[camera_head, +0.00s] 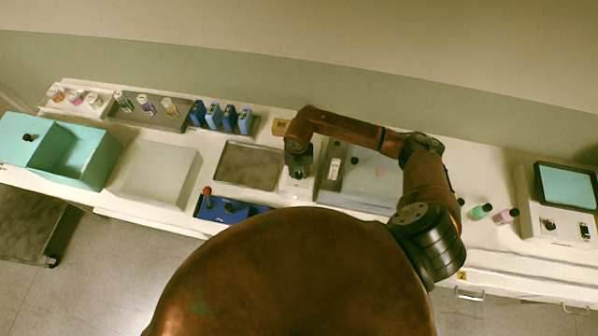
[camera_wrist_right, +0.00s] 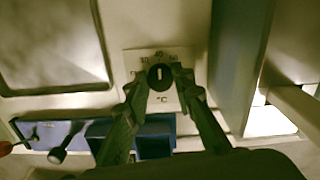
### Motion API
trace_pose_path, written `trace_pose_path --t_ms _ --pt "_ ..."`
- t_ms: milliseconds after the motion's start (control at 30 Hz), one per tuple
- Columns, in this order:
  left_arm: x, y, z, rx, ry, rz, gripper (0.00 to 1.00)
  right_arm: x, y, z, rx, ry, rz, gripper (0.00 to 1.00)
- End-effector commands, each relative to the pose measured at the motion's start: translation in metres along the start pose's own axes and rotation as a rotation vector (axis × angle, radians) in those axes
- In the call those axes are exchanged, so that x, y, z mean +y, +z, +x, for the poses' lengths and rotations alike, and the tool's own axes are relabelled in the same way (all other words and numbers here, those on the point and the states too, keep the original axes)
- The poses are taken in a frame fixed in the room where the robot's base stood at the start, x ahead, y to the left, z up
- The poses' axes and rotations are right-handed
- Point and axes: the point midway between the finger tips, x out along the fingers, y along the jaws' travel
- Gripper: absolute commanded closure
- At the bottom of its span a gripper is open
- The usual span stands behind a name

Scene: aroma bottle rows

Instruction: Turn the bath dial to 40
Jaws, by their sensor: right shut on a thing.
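The bath dial (camera_wrist_right: 161,77) is a round black knob with a white pointer line, on a pale scale plate (camera_wrist_right: 160,103) marked with numbers and "°C". In the right wrist view the pointer stands about upright, toward the top number, which looks like 40 but is blurred. My right gripper (camera_wrist_right: 160,80) has one finger on each side of the knob and is shut on it. In the head view my right gripper (camera_head: 298,168) reaches down over the plate and hides the dial. My left gripper is not in view.
A grey bath basin (camera_head: 249,146) lies left of the dial. A blue box with a red-topped lever (camera_head: 206,192) stands in front. A grey tray (camera_head: 350,190) is to the right. The counter right of my arm has two small bottles (camera_head: 480,211).

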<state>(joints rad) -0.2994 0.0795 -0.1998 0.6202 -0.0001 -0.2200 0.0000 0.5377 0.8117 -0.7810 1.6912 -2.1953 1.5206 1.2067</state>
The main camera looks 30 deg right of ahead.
Motion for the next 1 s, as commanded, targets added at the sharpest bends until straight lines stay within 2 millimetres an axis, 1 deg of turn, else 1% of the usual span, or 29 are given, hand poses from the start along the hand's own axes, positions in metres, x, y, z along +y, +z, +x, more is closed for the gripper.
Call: trace_pose_path --t_ms 33,267,300,500,533,833,933,1000 --pt "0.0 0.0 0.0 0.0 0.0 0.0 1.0 -0.001 -0.003 0.0 0.007 -0.004 -0.001 1.0" --pt "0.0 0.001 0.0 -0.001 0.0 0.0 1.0 -0.001 -0.003 0.001 0.008 -0.004 -0.002 1.0" --pt "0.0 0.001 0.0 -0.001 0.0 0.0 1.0 -0.001 -0.003 0.001 0.008 -0.003 -0.002 0.75" --pt "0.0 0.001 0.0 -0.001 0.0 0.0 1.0 0.0 -0.002 0.0 0.005 -0.001 -0.002 0.61" --pt "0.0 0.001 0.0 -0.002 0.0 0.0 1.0 0.0 -0.002 0.0 0.004 -0.001 -0.002 0.6" --pt "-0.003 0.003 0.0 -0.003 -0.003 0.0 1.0 0.0 -0.001 -0.002 0.002 0.0 -0.002 0.6" --pt "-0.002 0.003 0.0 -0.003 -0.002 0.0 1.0 0.001 0.0 -0.011 0.0 0.002 -0.002 0.6" --pt "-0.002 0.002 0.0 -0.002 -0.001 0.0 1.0 0.0 0.0 -0.022 -0.001 0.001 -0.003 0.6"
